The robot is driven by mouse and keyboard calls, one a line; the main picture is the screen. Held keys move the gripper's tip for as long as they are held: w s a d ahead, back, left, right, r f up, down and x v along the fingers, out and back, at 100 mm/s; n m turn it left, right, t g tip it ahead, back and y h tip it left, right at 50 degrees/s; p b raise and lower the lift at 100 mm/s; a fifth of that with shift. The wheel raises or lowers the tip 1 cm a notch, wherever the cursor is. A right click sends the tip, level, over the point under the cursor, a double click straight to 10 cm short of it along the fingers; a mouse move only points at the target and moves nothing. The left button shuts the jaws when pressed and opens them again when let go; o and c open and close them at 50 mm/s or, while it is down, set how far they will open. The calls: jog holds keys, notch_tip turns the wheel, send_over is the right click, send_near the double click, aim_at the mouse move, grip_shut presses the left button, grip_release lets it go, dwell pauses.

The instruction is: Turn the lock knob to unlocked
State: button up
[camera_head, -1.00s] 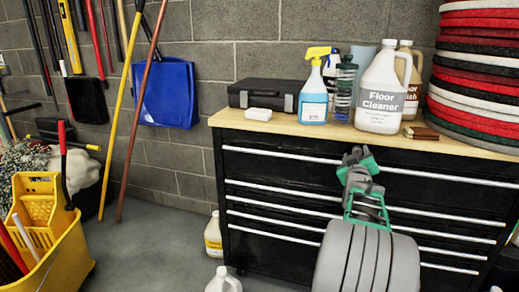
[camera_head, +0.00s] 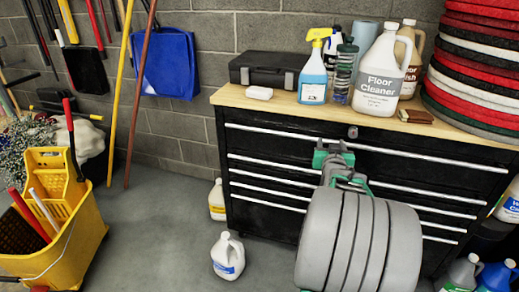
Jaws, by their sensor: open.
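The lock knob (camera_head: 352,132) is a small round dark metal piece high on the front of the black drawer chest (camera_head: 270,140), near the top edge. It is too small to tell which way it is turned. My gripper (camera_head: 333,150), with green fingers, is open and empty in front of the chest, just below and left of the knob in the picture. The knob shows clear of the fingers. My grey arm hides part of the drawers below.
On the wooden top (camera_head: 235,97) stand a black case (camera_head: 268,69), a spray bottle (camera_head: 313,75), a floor cleaner jug (camera_head: 382,75) and stacked pads (camera_head: 480,60). A white jug (camera_head: 228,257) and a yellow mop bucket (camera_head: 65,235) are on the floor.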

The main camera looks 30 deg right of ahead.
jog(key=w+a+r+n+g+y+p, duration=0.1)
jog(key=a+y+p, duration=0.3)
jog(key=a, duration=0.8)
jog(key=w+a+r+n+g+y+p, duration=0.1)
jog(key=w+a+r+n+y+p, duration=0.1)
jog(key=a, duration=1)
jog(key=shift+a+r+n+g+y+p, duration=0.15)
jog(key=shift+a+n+g+y+p, duration=0.25)
jog(key=shift+n+y+p, duration=0.55)
